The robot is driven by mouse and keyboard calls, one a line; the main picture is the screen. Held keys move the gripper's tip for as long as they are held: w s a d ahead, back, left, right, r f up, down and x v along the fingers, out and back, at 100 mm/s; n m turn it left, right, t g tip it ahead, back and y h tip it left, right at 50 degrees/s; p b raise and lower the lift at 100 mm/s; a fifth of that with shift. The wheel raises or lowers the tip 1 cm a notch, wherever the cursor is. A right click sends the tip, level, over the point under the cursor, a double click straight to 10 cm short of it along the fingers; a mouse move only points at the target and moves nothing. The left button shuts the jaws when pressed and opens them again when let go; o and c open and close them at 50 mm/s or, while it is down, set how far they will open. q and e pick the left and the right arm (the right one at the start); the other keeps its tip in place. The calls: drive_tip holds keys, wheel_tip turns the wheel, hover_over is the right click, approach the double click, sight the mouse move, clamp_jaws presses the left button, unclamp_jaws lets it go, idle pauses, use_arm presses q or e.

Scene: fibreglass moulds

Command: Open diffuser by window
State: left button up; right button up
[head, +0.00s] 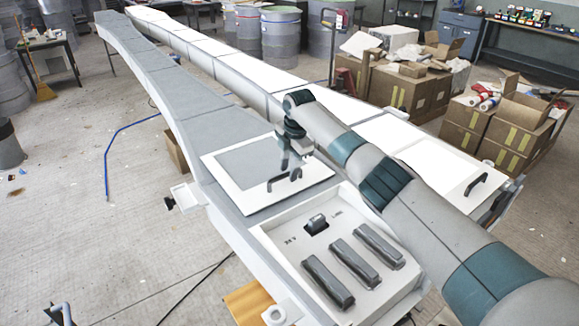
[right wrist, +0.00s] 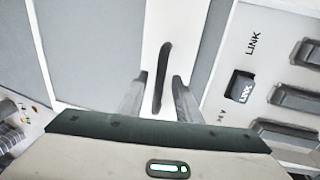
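A flat panel (head: 228,166) with a white border and grey middle lies closed on the left long mould. It has a black bar handle (head: 284,180), which also shows in the right wrist view (right wrist: 163,72). My right gripper (head: 291,162) is open just above this handle. In the right wrist view its two fingers stand on either side of the handle, with gaps; I cannot tell how deep the handle sits between them. A second panel (head: 436,151) with a black handle (head: 476,184) lies closed on the right mould. My left gripper is not in view.
A white control box (head: 277,236) with a LINK switch (head: 316,224) and several dark grey bars sits in front of the panel. Cardboard boxes (head: 400,92) stand at the right, drums (head: 281,38) behind. The floor at the left is mostly clear.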

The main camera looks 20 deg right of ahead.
drive_tip(key=shift+r, duration=0.5)
drive_tip(key=s+r+b, duration=0.1)
drive_tip(key=r+b, duration=0.1)
drive_tip(key=r, duration=0.6)
drive_tip(key=s+d+r+b, duration=0.1)
drive_tip(key=s+r+b, duration=0.1)
drive_tip(key=r, duration=0.6)
drive_tip(key=shift+b, duration=0.6)
drive_tip(key=shift+s, duration=0.15)
